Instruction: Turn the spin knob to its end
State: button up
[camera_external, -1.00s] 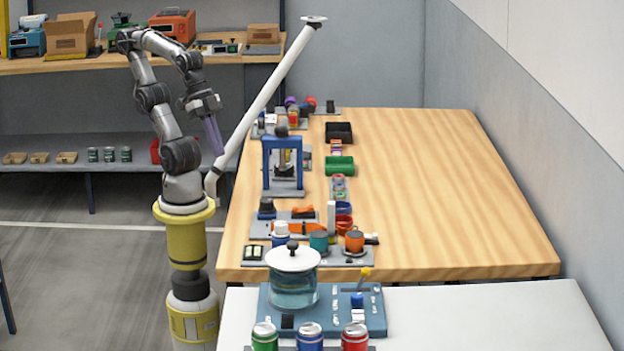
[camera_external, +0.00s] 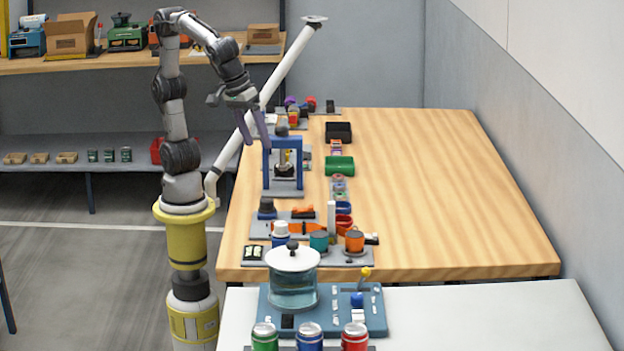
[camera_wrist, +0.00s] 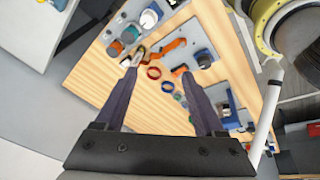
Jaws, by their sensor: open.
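A glass jar with a white lid and dark top knob (camera_external: 292,248) stands on a blue base (camera_external: 272,318) at the front table. The base carries a blue round knob (camera_external: 357,299), a yellow-tipped lever (camera_external: 366,272) and several white switches. I cannot tell which of these is the spin knob. My gripper (camera_external: 257,145) is open and empty, raised near the blue press frame, well behind and above the jar. In the wrist view my gripper's two dark fingers (camera_wrist: 159,73) stand apart over the wooden table, with nothing between them.
The blue press frame (camera_external: 267,160) and a sloping white pole (camera_external: 270,90) are close to my gripper. Cups and small fixtures (camera_external: 319,241) line the wooden table's left side. Several cans (camera_external: 309,338) stand in front of the blue base. The wooden table's right side (camera_external: 430,190) is clear.

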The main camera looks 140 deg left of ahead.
aim_at(281, 223)
jog(key=w+d+f+g+y, duration=0.1)
jog(key=w+d+f+g, duration=0.1)
jog(key=w+d+f, duration=0.35)
jog(key=x, duration=0.5)
jog(key=w+x, duration=0.1)
jog(key=x, duration=0.9)
jog(key=shift+w+a+r, duration=0.1)
jog(key=shift+w+a, duration=0.25)
jog(key=shift+a, duration=0.05)
grip_shut()
